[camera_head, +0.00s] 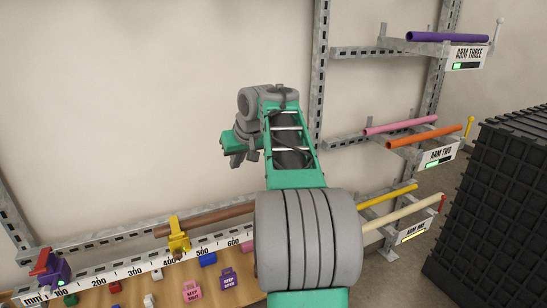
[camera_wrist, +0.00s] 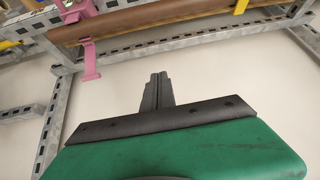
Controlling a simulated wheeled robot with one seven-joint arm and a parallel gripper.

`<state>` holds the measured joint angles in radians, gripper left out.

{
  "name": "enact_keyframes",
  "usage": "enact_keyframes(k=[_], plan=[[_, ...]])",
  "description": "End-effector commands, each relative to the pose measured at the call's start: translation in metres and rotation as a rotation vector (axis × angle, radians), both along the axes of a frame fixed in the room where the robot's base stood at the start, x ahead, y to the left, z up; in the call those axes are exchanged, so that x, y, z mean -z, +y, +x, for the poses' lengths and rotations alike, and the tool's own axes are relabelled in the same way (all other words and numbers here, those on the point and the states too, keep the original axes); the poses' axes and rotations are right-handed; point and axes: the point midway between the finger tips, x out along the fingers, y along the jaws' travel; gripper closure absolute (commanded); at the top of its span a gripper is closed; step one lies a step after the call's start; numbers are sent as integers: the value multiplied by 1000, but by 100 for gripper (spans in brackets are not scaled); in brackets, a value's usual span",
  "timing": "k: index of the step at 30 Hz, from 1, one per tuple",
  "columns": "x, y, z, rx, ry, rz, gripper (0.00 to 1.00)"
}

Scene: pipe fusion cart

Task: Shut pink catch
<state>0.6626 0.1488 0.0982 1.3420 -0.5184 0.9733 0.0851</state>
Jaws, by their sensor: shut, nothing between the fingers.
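The pink catch (camera_wrist: 90,62) is on the rail with the brown pipe, at the upper left of the wrist view. Its pink arm sticks out from the rail, and its upper part runs out of the top of the picture. In the head view only a small pink piece (camera_head: 247,246) shows beside my arm, which hides the rest; I cannot tell how far the catch is open. My gripper (camera_wrist: 158,78) has its fingers together and empty, in front of the bare wall and apart from the catch. In the head view it is high above the ruler rail.
A yellow catch (camera_head: 178,238) and a purple catch with a red lever (camera_head: 52,268) sit along the ruler rail (camera_head: 130,272). Pink and purple tags (camera_head: 192,291) and small blocks lie on the wooden board. Racks with coloured pipes (camera_head: 400,123) and a black crate stack (camera_head: 500,190) stand right.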

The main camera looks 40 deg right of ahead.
Motion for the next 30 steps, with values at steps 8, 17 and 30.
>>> enact_keyframes(k=[8,17,30], plan=[[-27,-143,-7,74,-65,-72,100],[7,-150,19,71,-66,-73,100],[57,-155,30,75,-68,-76,100]])
